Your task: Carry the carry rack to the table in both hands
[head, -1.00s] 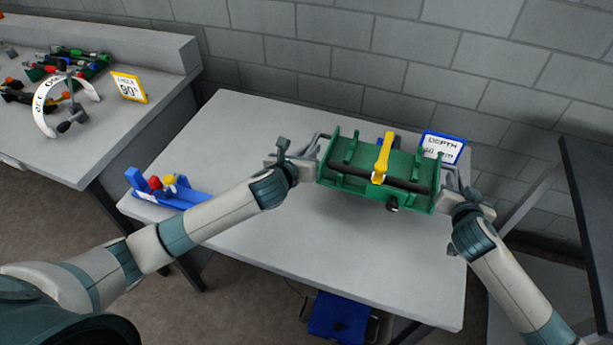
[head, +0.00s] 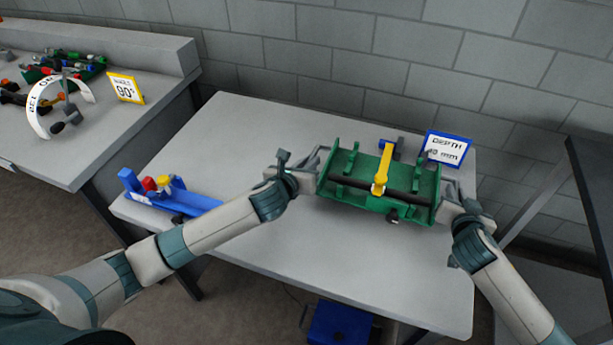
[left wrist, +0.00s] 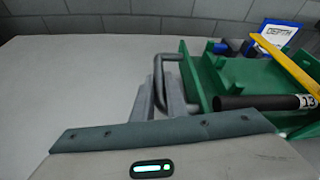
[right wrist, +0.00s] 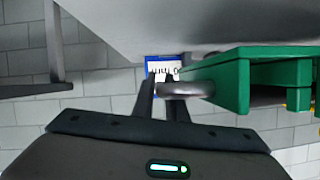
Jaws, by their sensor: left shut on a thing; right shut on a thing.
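The green carry rack (head: 345,205) is over the right part of the grey table (head: 250,130). My left gripper (head: 308,172) is shut on the rack's left handle, a grey bar (left wrist: 158,75). My right gripper (head: 450,200) is shut on the right handle, seen in the right wrist view (right wrist: 185,90). I cannot tell whether the rack's underside touches the table.
A blue sign reading DEPTH (head: 447,148) stands at the table's back right. A blue holder (head: 165,195) with red and yellow pieces sits at the left edge. A neighbouring bench (head: 140,55) holds several tools and a 90° sign (head: 125,88). A blue object (head: 338,325) is below the table.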

